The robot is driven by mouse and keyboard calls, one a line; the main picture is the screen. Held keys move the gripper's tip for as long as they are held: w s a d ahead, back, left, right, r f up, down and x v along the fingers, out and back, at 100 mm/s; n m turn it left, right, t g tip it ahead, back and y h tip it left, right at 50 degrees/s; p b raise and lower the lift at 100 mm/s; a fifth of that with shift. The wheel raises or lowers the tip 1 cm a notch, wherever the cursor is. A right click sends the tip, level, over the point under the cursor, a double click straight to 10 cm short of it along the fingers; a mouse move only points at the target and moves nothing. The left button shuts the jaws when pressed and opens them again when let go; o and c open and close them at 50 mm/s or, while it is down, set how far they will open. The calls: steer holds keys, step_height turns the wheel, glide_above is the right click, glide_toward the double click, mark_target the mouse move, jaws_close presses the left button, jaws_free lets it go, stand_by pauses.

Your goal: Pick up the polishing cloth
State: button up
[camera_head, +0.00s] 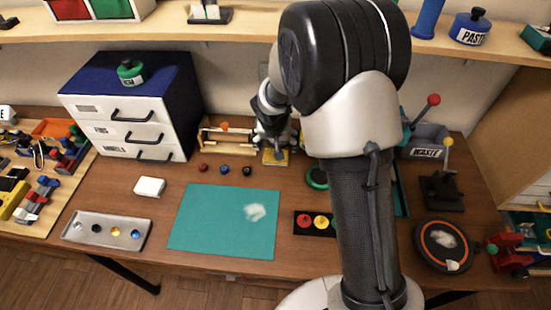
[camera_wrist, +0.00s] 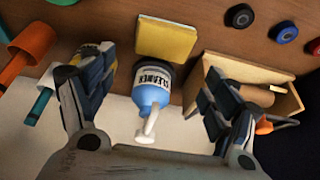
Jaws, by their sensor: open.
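A folded yellow square, which looks like the polishing cloth (camera_head: 283,158), lies on the table below my gripper. In the wrist view the yellow cloth (camera_wrist: 167,37) is near the top centre, beyond the fingertips. My gripper (camera_wrist: 160,68) is open with nothing held; its two fingers are spread wide. In the head view my gripper (camera_head: 273,128) hangs above the back of the table, partly hidden by my arm. A blue and white cleaner bottle (camera_wrist: 152,92) stands between the fingers in the wrist view, right beside the cloth.
A wooden box (camera_wrist: 280,92) is close to the right finger in the wrist view. Orange and teal handled tools (camera_wrist: 32,42) are near the left finger. Small round red, black and blue pieces (camera_head: 225,170) lie nearby. The teal mat (camera_head: 205,225) has a white patch.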

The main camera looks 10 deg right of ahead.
steer(key=b+x, duration=0.2)
steer(key=x, duration=0.6)
steer(key=shift+w+a+f, duration=0.1)
steer(key=shift+a+f, duration=0.05)
steer(key=shift+f, duration=0.25)
steer(key=shift+c, duration=0.2)
steer(key=c, duration=0.7)
steer(key=shift+r, duration=0.15)
steer(key=p+v, duration=0.1)
steer(key=v, duration=0.1)
steer(key=w+v, duration=0.1)
steer(key=v, duration=0.1)
steer(key=p+v, duration=0.1)
steer(key=v, duration=0.2)
steer(key=shift+w+d+r+p, duration=0.15)
steer(key=shift+d+r+p, duration=0.1)
steer(key=shift+p, duration=0.05)
steer(key=s+a+b, duration=0.2)
steer(key=s, duration=0.4)
steer(key=s+a+b, duration=0.2)
steer(key=s, duration=0.4)
steer(key=s+a+b, duration=0.1)
steer(key=s+b, duration=0.1)
steer(key=s, duration=0.4)
steer(key=shift+a+f, duration=0.1)
steer(key=shift+a, duration=0.3)
steer(key=shift+w, duration=0.1)
